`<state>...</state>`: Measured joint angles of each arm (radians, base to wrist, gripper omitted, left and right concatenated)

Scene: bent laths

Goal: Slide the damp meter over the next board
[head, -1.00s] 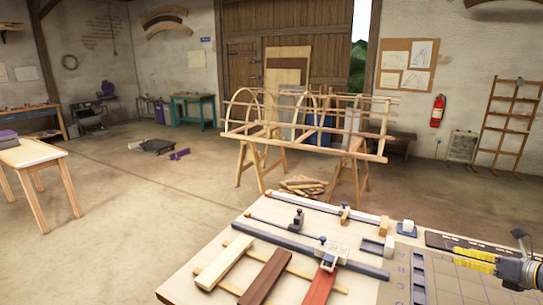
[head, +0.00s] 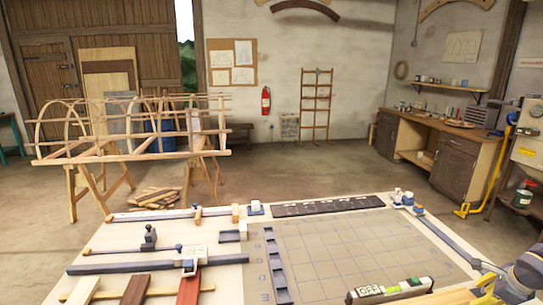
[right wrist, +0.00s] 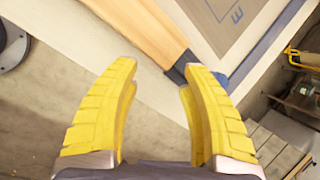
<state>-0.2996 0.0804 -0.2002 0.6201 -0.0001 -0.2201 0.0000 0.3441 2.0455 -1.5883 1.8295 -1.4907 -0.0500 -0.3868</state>
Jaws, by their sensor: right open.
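A small pale block with a dark knob, which looks like the damp meter (head: 192,259), sits on a dark rail (head: 122,267) on the workbench in the head view. It is at the far end of the reddish board (head: 188,291). A brown board (head: 135,290) and a pale board (head: 82,291) lie left of it, apart. My right gripper shows at the head view's lower right corner, far from the meter. In the right wrist view my right gripper (right wrist: 160,76) is open and empty above the bench edge. My left gripper is out of view.
A gridded mat (head: 350,248) covers the bench's right part. A dark strip (head: 326,205) lies along the back. A lath frame (head: 130,130) on trestles stands behind.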

